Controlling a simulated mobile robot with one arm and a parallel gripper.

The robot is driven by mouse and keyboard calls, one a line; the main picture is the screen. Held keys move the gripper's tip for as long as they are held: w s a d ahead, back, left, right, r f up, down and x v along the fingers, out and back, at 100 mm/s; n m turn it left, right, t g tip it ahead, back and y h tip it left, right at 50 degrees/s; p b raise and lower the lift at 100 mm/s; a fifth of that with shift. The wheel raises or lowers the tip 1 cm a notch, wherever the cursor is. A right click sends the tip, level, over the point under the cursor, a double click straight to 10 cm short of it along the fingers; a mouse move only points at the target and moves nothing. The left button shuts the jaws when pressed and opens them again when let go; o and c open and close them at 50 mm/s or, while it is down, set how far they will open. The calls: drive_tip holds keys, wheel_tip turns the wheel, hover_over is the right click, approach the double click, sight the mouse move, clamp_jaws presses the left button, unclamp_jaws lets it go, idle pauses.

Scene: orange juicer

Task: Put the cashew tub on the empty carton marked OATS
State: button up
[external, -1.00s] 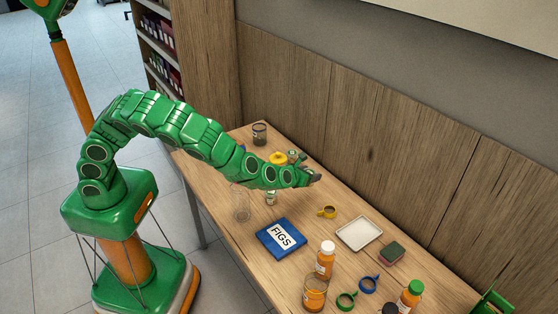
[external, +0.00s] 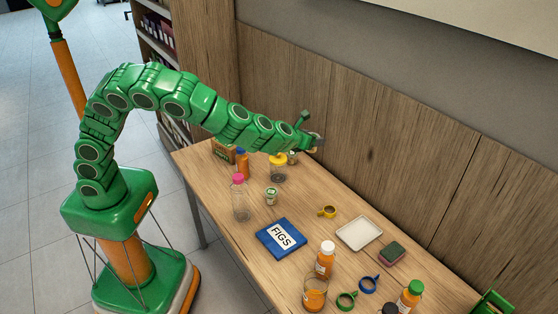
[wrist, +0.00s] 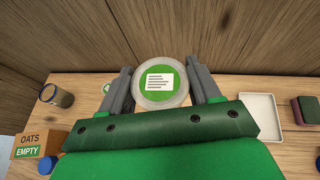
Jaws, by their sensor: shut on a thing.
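My gripper (external: 315,141) is raised above the far side of the table, close to the wooden wall panel. In the wrist view, my gripper (wrist: 164,90) is shut on a round tub (wrist: 160,82) with a green top and a white label. Its print is too small to read, so I cannot confirm that it says cashew. The brown carton marked OATS and EMPTY (wrist: 28,144) stands at the lower left of the wrist view. In the external view the carton (external: 222,152) is partly hidden behind my arm, at the table's far left end.
Near the carton stand an orange bottle with a blue cap (external: 242,164), a yellow-lidded jar (external: 278,170) and a clear bottle with a pink cap (external: 239,200). A dark glass jar (wrist: 57,95) is beyond the carton. A blue FIGS box (external: 270,246) and white tray (external: 350,238) lie nearer.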

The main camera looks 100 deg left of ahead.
drive_tip(key=s+a+n+g+y, duration=0.1)
drive_tip(key=s+a+n+g, duration=0.35)
drive_tip(key=s, duration=0.75)
drive_tip(key=s+a+n+g+y, duration=0.1)
drive_tip(key=s+a+n+g, duration=0.1)
drive_tip(key=s+a, duration=0.7)
drive_tip(key=s+n+g+h, duration=0.2)
drive_tip(key=s+n+g, duration=0.55)
drive_tip(key=s, duration=2.15)
drive_tip(key=shift+m, duration=0.4)
drive_tip(key=shift+w+a+f, duration=1.5)
drive_tip(key=shift+a+f, duration=0.25)
drive_tip(key=shift+f, duration=0.55)
drive_tip(key=shift+w+a+f, duration=1.45)
drive_tip(key=shift+a+f, duration=0.3)
drive_tip(key=shift+f, duration=0.6)
drive_tip(key=shift+w+a+f, duration=1.5)
drive_tip(key=shift+a+f, duration=0.25)
drive_tip(key=shift+f, duration=2.1)
drive_tip(key=shift+f, duration=0.1)
